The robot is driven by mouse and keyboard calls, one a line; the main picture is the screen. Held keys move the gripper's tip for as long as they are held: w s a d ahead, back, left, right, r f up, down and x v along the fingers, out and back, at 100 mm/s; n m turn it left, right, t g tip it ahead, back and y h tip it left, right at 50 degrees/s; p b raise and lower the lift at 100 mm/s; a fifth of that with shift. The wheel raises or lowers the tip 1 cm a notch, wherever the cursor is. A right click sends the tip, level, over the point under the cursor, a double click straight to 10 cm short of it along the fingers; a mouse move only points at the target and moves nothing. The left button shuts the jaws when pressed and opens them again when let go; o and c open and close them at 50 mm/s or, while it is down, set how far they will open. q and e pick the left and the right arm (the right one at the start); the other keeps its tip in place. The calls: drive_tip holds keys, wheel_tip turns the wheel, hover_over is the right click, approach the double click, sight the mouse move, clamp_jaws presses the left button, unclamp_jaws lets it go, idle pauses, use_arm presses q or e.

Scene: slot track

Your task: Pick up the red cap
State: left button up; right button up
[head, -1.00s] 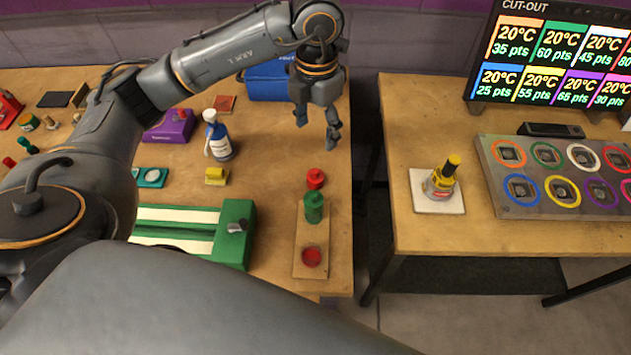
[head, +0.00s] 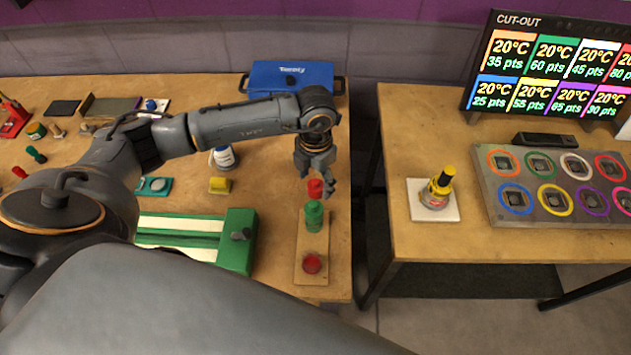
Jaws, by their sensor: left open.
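The red cap (head: 315,188) stands at the far end of a narrow wooden board (head: 311,243), near the right edge of the left table. A green cap or bottle (head: 313,216) stands just in front of it. A red round piece (head: 312,263) lies at the board's near end. My left gripper (head: 316,180) is open, pointing down, with its fingers at the red cap in the picture. I cannot tell whether they touch it. The gripper partly hides the cap's top. My right gripper is not in view.
A green and cream slotted block (head: 238,241) lies left of the board. A yellow block (head: 220,185), a white and blue bottle (head: 223,157) and a blue case (head: 290,78) stand behind.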

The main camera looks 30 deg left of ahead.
use_arm(q)
drive_tip(key=shift+f, duration=0.45)
drive_tip(key=shift+c, duration=0.4)
drive_tip(key=c, duration=0.7)
drive_tip(key=shift+r, duration=0.15)
